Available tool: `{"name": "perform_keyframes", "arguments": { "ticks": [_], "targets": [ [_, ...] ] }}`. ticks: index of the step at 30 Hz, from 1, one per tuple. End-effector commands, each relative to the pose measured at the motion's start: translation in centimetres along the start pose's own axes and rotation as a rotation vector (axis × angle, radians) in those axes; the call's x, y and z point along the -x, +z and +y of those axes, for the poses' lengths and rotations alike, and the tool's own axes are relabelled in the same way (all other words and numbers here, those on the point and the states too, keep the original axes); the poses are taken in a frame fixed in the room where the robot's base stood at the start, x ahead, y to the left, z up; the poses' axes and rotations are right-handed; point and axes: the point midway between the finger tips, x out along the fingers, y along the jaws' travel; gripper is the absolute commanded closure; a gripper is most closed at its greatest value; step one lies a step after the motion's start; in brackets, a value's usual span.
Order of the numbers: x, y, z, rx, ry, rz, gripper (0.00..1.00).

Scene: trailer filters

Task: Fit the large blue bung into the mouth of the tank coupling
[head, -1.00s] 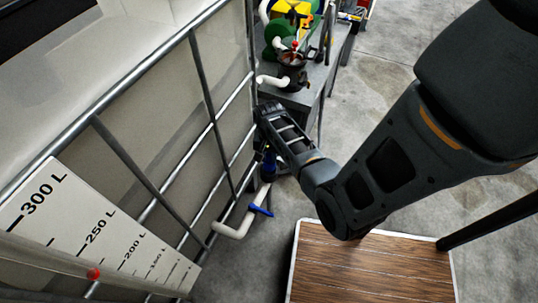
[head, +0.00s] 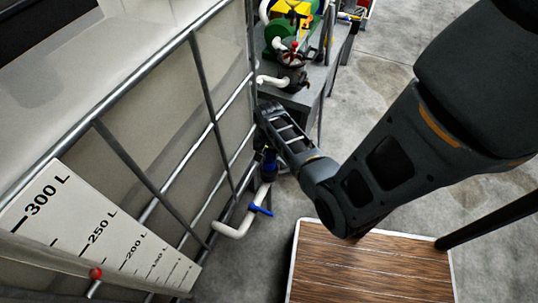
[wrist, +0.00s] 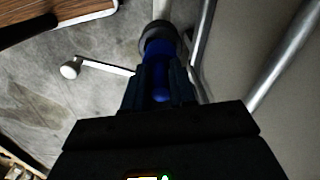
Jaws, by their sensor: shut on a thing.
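My gripper (wrist: 160,88) is shut on the blue bung (wrist: 160,50), which shows between and beyond the dark fingers in the wrist view. The bung's far end meets the dark grey ring of the coupling (wrist: 157,30), in line with a white pipe. I cannot tell how deep the bung sits in the mouth. In the head view, the bung (head: 270,160) shows as a small blue patch beside the tank cage, above the upturned end of the white pipe. My arm hides part of that area, and the coupling's mouth is not clear there.
The tank (head: 150,130) with its metal bars stands close on the left. The white pipe (head: 232,230) carries a blue valve handle (head: 261,210). A wood-topped platform (head: 370,270) lies below my arm. A grey bench (head: 315,80) with machinery stands behind; open floor lies right.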

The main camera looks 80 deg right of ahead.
Motion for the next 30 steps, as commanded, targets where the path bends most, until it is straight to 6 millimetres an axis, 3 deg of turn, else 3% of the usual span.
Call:
{"name": "perform_keyframes", "arguments": {
  "ticks": [30],
  "targets": [
    [-2.0,0.0,0.0,-0.001,0.001,-0.001,1.00]
  ]
}}
